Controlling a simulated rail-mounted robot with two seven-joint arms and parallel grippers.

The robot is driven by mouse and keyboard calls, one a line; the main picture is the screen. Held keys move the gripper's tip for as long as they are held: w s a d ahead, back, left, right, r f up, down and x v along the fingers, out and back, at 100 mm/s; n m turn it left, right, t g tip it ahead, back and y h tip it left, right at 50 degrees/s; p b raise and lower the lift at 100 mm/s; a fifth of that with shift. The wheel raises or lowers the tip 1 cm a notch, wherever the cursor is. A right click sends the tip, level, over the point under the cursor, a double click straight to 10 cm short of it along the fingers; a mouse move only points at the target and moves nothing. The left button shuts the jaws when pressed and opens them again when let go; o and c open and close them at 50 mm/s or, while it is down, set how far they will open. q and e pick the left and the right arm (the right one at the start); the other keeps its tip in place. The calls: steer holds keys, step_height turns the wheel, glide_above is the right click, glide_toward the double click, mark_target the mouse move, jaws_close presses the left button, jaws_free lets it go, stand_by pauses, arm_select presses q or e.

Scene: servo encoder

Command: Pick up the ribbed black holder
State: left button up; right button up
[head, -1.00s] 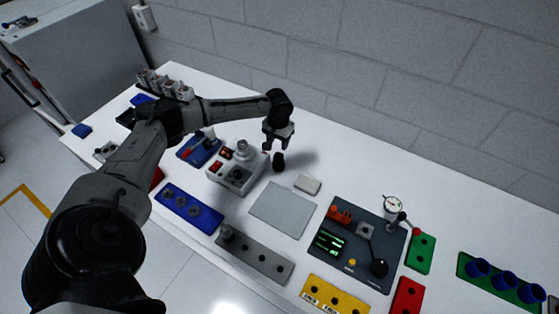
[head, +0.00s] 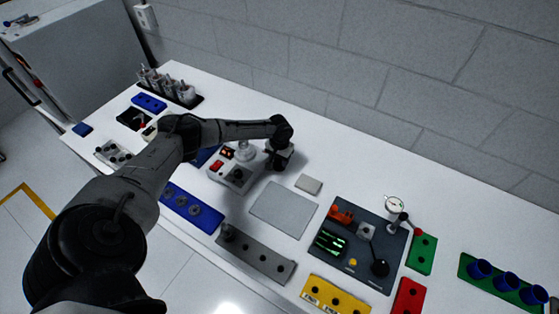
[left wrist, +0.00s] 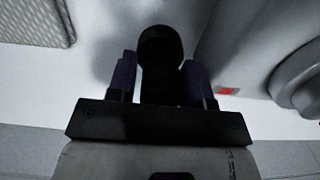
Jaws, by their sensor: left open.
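The ribbed black holder (left wrist: 160,52) stands between the two fingers of my left gripper (left wrist: 160,82) in the left wrist view. Its rounded dark top sticks out past the fingertips; its ribs are too dark to make out. The fingers are open on either side of it, close to its sides. In the head view my left gripper (head: 276,164) points down to the table just right of the grey device with a knob, and it hides the holder. My right gripper is in neither view.
The grey device (head: 236,176) with red switches stands close to the left of the gripper; it also fills the right of the left wrist view (left wrist: 262,45). A small pale block (head: 308,184) and a grey mat (head: 283,210) lie to the right. A dark panel (head: 340,262) is farther right.

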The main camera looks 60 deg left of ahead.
arm_select(q)
steer(key=shift+f, duration=0.2)
steer(key=shift+c, duration=0.2)
steer(key=c, duration=0.6)
steer(key=shift+c, duration=0.2)
